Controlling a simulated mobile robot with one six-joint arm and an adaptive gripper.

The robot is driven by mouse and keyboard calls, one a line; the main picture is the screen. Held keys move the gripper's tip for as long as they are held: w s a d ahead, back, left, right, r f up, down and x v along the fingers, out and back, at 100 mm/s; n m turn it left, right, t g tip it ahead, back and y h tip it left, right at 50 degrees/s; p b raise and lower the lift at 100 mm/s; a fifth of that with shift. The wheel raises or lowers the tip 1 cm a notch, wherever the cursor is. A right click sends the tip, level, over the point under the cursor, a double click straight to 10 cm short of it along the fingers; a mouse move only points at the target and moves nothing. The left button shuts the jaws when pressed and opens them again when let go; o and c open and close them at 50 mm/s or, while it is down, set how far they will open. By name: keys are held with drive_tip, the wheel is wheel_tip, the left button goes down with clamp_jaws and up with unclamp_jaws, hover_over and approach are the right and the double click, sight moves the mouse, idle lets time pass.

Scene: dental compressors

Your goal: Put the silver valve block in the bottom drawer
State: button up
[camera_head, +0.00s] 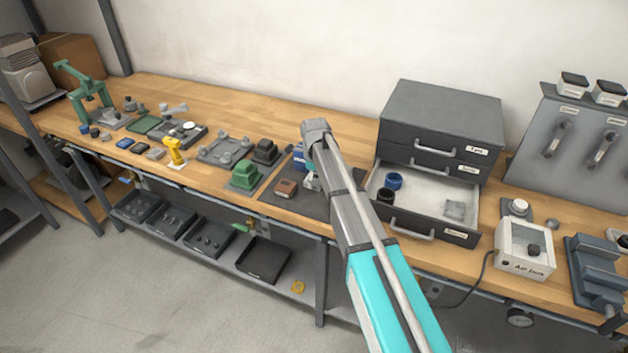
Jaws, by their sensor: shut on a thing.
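My arm reaches over the bench, and its link hides most of my gripper (309,172), which points down over the dark mat. My gripper is shut on a small silver piece, the silver valve block (311,183), partly hidden by the arm. I cannot tell whether the block touches the mat. The bottom drawer (428,228) of the dark grey cabinet is pulled open, to the right of my gripper. A blue round part (394,181), a black round part (385,196) and a pale grey square piece (455,210) are in the drawer.
The two upper drawers of the cabinet (440,105) are shut. A white box (525,248) stands right of the drawer. The drawer's middle floor is clear.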

drive_tip(key=shift+r, duration=0.2)
drive_tip(key=shift+r+p, duration=0.75)
drive_tip(key=shift+p, duration=0.2)
drive_tip(key=s+d+r+p, duration=0.8)
drive_tip(key=s+r+p, duration=0.3)
drive_tip(key=shift+s, duration=0.25)
drive_tip(key=shift+a, duration=0.1)
